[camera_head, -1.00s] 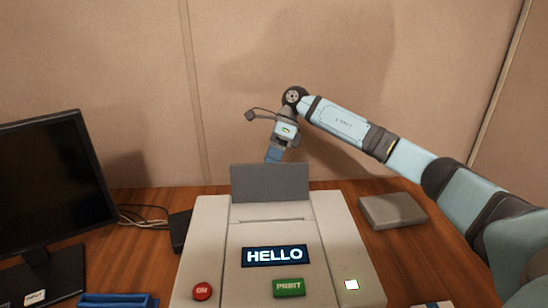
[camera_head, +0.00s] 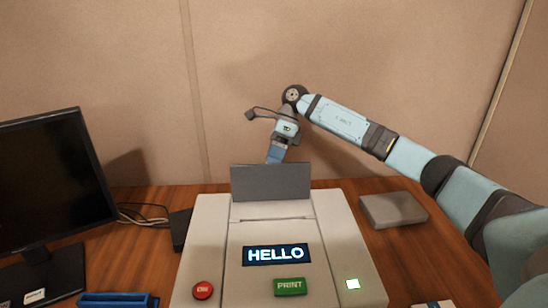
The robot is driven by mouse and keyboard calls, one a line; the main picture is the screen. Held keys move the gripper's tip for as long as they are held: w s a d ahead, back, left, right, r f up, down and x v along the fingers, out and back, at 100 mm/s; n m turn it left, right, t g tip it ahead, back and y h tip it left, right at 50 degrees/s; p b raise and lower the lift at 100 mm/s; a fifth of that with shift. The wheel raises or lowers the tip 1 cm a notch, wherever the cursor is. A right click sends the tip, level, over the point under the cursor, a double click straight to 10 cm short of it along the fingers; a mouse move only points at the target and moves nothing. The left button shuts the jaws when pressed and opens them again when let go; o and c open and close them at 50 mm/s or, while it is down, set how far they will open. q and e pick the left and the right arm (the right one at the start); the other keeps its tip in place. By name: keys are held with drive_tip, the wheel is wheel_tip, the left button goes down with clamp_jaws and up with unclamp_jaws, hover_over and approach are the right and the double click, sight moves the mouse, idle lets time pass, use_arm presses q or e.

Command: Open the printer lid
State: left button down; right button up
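The printer (camera_head: 205,240) stands on the desk in the lower middle, pale grey, with a "HELLO" display (camera_head: 276,254), a red "ON" button (camera_head: 202,291) and a green "PRINT" button (camera_head: 289,287). A dark grey flat panel (camera_head: 270,182) stands upright at its back edge; whether this is the lid or a paper flap I cannot tell. My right gripper (camera_head: 276,156) hangs pointing down above and behind this panel. Its fingertips are partly hidden by the panel, so its opening is unclear. My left gripper is out of view.
A black monitor (camera_head: 55,180) stands at the left. A grey flat box (camera_head: 393,210) lies on the desk right of the printer. A blue tray (camera_head: 118,300) sits at the lower left. Cables and a dark box (camera_head: 181,229) lie left of the printer. A wall closes off the back.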

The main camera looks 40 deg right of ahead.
drive_tip(key=v, duration=1.3)
drive_tip(key=shift+s+d+r+p, duration=0.2)
drive_tip(key=shift+s+r+p, duration=0.1)
drive_tip(key=shift+p, duration=0.15)
